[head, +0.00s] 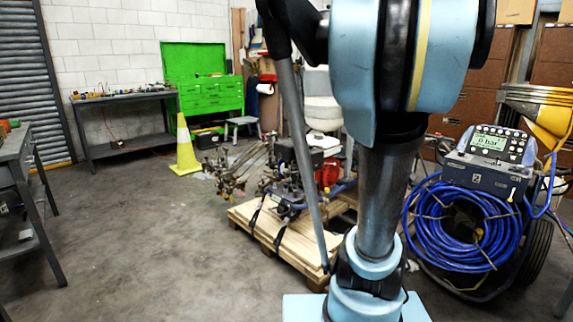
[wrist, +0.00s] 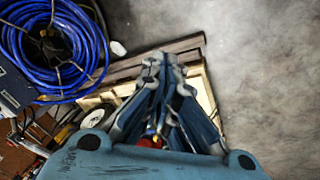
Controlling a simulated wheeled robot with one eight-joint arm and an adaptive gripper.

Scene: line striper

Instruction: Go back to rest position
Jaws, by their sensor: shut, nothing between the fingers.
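My gripper (wrist: 167,70) shows in the wrist view, its blue-grey fingers shut with nothing held. It hangs above the wooden pallet (wrist: 198,82), apart from the floor as far as I can see. In the head view my arm stands upright across the middle and right of centre, and hides part of the room behind it. The gripper itself cannot be made out in the head view.
A machine with a coiled blue hose (head: 455,235) stands at the right. A loaded pallet (head: 285,240) lies behind my arm. A yellow cone (head: 185,150), workbench (head: 125,140) and green tool cabinet (head: 210,95) stand farther back.

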